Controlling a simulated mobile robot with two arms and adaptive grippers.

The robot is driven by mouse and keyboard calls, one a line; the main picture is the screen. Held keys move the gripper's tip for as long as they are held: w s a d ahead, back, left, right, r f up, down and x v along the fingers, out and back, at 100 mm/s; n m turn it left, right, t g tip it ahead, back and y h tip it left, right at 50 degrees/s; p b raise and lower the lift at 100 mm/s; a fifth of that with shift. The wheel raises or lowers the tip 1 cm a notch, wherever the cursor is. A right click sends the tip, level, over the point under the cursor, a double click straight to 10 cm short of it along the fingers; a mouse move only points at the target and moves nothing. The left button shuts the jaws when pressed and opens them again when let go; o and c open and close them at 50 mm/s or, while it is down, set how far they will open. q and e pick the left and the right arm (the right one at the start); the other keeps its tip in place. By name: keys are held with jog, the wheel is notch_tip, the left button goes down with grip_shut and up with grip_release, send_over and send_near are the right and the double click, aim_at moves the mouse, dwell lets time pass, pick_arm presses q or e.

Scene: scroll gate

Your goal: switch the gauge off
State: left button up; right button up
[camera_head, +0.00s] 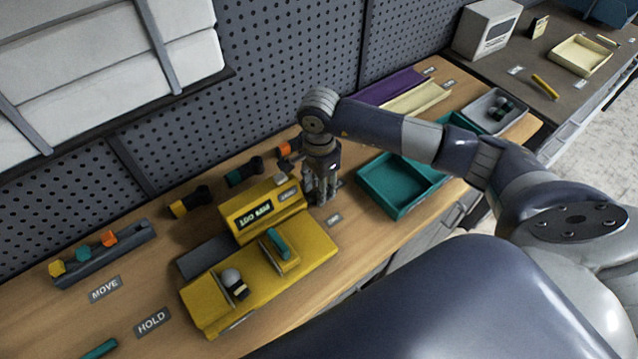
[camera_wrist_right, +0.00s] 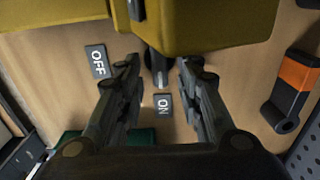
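A dark lever (camera_wrist_right: 157,66) sticks out from the gauge and points toward the ON label (camera_wrist_right: 163,104). The OFF label (camera_wrist_right: 97,62) lies to the left. My right gripper (camera_head: 322,195) is at the gauge's right end, pointing down. In the wrist view its fingers (camera_wrist_right: 158,75) are apart on either side of the lever, with gaps showing. My left gripper is out of view.
A teal tray (camera_head: 392,188) stands right of my right gripper. Black-handled pieces, one with an orange end (camera_wrist_right: 297,76), lie behind the gauge. A dark rack (camera_head: 104,258) with coloured pieces is at left. The perforated wall (camera_head: 280,70) bounds the back. Bare bench lies around the HOLD label (camera_head: 152,321).

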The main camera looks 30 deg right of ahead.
jog(key=c, duration=0.8)
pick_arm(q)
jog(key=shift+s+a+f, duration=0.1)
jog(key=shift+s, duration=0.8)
